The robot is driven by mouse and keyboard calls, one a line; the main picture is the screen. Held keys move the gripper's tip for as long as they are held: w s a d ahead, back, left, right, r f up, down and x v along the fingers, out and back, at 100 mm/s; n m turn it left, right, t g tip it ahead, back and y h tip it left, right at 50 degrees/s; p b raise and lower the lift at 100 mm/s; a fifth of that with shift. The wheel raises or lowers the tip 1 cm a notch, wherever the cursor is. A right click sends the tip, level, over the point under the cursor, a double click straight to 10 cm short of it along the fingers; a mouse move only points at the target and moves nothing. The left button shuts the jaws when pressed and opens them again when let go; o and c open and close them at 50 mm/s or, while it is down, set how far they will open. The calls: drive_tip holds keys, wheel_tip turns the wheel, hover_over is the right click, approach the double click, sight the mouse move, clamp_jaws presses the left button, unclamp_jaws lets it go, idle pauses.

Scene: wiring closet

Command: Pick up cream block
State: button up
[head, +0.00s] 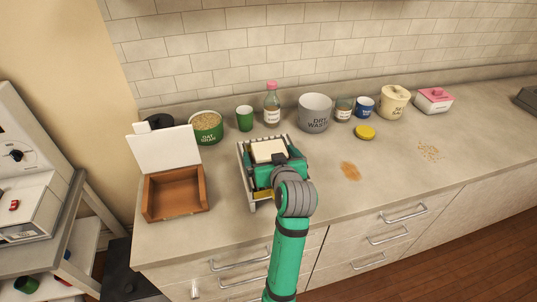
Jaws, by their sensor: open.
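The cream block (267,150) lies in a light slatted rack (242,161) on the counter, with its pale top face showing. My gripper (276,161) is over the rack, right at the near side of the block. It is open, but its fingers are mostly hidden by my own wrist, and I cannot tell whether they touch the block. Something yellow (262,196) shows in the near end of the rack, partly covered by my arm.
An open brown wooden box (148,200) with a white lid stands left of the rack. Behind are a green grain bowl (206,137), green cup (245,124), pink-capped bottle (272,115) and grey bin (306,116). A yellow lid (365,132) and spills lie right; the front right counter is free.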

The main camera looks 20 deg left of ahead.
drive_tip(key=shift+w+a+f, duration=0.2)
drive_tip(key=shift+w, duration=0.3)
drive_tip(key=c, duration=1.4)
drive_tip(key=shift+o, duration=0.2)
drive_tip(key=shift+r, duration=0.15)
